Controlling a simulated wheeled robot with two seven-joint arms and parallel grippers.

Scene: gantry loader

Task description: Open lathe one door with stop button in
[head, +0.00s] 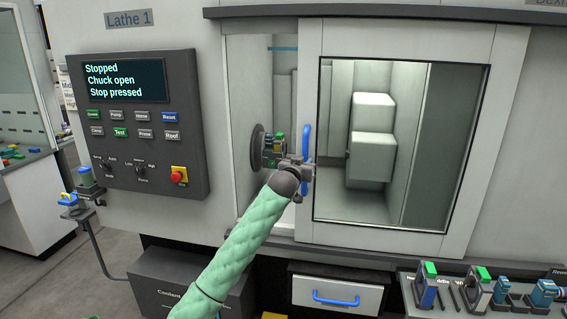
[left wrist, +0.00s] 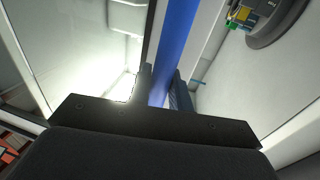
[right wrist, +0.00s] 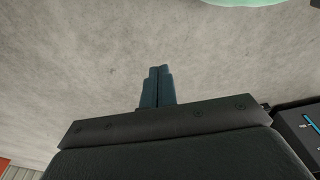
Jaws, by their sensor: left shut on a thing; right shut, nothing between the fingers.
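The lathe one door (head: 309,60) is a pale sliding panel with a large window. It stands partly open, with a gap at its left showing the chuck (head: 258,147). My left gripper (head: 305,165) is shut on the blue vertical door handle (head: 306,135); the handle also runs between the fingers in the left wrist view (left wrist: 175,45). The red stop button (head: 178,176) sits on its yellow base on the control panel (head: 150,190). The screen (head: 124,82) reads "Stopped, Chuck open, Stop pressed". My right gripper (right wrist: 157,88) is shut and empty above grey floor.
A drawer with a blue handle (head: 336,299) is below the door. A dark tray (head: 410,285) with several tool holders stands at the lower right. A blue and yellow fitting on an arm (head: 85,177) is left of the panel.

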